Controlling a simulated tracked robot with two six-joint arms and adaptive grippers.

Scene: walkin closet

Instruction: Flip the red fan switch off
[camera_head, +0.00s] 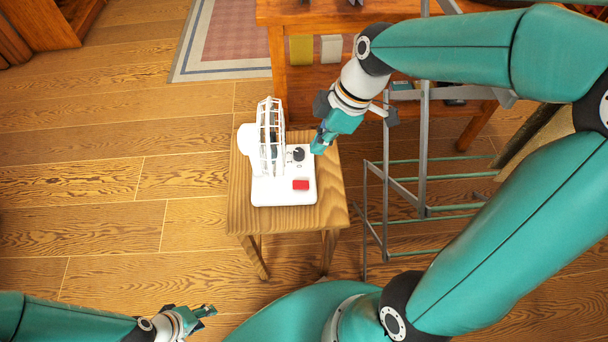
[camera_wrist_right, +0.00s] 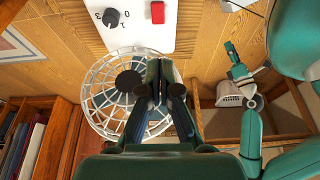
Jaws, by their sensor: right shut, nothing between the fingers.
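A white desk fan (camera_head: 268,140) with a wire cage stands on a wooden stool (camera_head: 240,206). Its white base carries a red switch (camera_head: 301,185) and a black knob (camera_head: 298,154). In the right wrist view the red switch (camera_wrist_right: 158,12) is at the top edge, with the numbered knob (camera_wrist_right: 110,17) left of it. Whether the switch is on or off I cannot tell. My right gripper (camera_head: 318,146) is shut and empty, near the knob side of the base and apart from the switch. My left gripper (camera_head: 208,312) is low at the front left, away from the fan; its fingers are too small to judge.
A metal rack with green bars (camera_head: 425,160) stands right of the stool. A wooden shelf unit (camera_head: 300,88) is behind it. A rug (camera_head: 225,45) lies at the back. The wooden floor left of the stool is clear. The fan cage (camera_wrist_right: 100,75) is close to my right fingers in the wrist view.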

